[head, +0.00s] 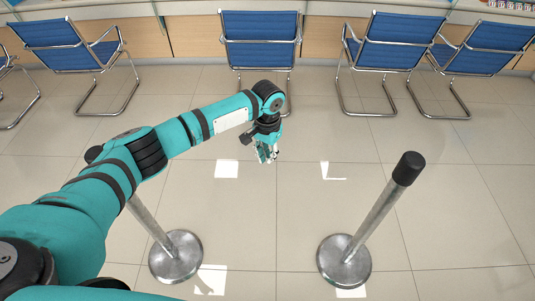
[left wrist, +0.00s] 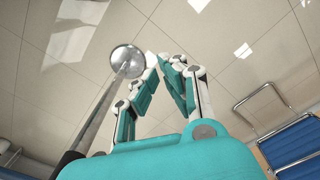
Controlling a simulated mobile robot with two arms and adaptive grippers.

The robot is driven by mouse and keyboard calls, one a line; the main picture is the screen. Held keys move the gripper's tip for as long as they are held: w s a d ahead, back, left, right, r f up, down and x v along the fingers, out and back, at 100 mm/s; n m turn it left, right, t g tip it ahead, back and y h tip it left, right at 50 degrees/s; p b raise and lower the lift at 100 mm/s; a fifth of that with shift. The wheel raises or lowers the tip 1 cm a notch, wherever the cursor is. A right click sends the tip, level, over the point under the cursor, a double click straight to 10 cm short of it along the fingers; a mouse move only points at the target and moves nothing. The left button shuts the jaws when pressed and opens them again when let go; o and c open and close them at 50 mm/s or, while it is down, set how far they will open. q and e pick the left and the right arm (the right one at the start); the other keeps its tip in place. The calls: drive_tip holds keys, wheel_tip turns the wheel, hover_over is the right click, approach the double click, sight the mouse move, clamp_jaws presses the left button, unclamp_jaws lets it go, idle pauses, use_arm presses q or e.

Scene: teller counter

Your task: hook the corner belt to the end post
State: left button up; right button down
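Two metal posts stand on round silver bases. The right post (head: 372,221) shows whole, with a black top (head: 409,168). I cannot tell which is the end post. One post (left wrist: 99,112) also shows in the left wrist view, left of the fingers. No belt or hook can be made out. My left gripper (head: 267,153) is over the floor beyond the posts, apart from both. In the left wrist view its fingers (left wrist: 159,60) are empty, with a narrow gap between them. My right gripper is not in view.
Blue chairs (head: 260,40) with metal frames stand in a row at the back, before a wood-fronted counter (head: 195,38). Another blue chair (left wrist: 295,145) shows at the right of the left wrist view. The tiled floor (head: 345,130) between posts and chairs is clear.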

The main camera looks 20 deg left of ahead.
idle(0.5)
use_arm(q)
drive_tip(key=o, duration=0.7)
wheel_tip(320, 180, up, 12)
drive_tip(key=shift+r, duration=0.1)
idle(0.3)
